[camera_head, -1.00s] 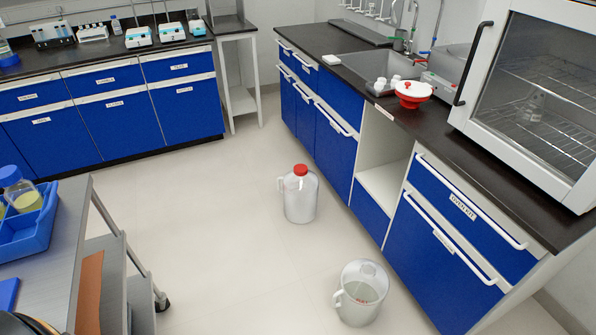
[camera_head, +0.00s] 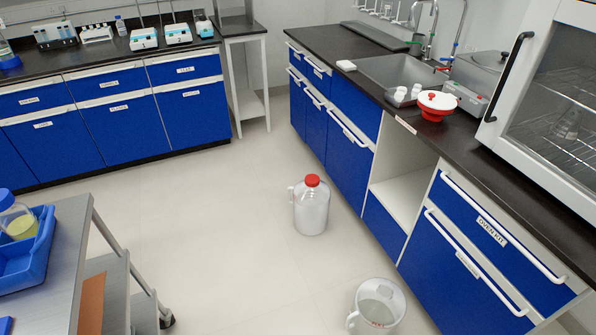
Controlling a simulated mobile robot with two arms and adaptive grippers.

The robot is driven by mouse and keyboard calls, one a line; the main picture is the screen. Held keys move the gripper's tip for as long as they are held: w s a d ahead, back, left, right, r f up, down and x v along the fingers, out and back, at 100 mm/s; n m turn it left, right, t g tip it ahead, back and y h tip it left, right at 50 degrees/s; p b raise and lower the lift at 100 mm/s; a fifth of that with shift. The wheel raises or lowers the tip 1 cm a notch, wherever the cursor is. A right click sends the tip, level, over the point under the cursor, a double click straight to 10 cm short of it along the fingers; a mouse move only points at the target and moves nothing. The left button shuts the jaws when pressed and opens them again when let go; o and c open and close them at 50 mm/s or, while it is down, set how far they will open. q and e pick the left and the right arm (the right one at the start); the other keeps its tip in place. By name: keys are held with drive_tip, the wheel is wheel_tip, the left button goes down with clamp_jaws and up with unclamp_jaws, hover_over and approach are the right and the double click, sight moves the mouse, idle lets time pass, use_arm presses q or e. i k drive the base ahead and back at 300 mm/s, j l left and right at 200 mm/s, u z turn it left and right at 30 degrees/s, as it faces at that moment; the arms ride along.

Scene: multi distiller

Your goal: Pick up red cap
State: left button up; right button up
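A red cap (camera_head: 312,180) sits on top of a clear jug (camera_head: 311,210) that stands upright on the floor in the middle of the view. A red and white round object (camera_head: 436,105) is on the right counter near the sink; I cannot tell whether it is a cap. Neither of my grippers shows in the head view.
A jug without a visible cap (camera_head: 378,306) stands on the floor at the lower right, near the blue drawers (camera_head: 460,265). The floor between is clear.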

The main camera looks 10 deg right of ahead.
sight(312, 180)
drive_tip(key=i+u, duration=0.25)
drive_tip(key=i, duration=0.8)
drive_tip(key=i+l+u, duration=0.1)
drive_tip(key=i+u, duration=0.2)
drive_tip(key=i, duration=0.8)
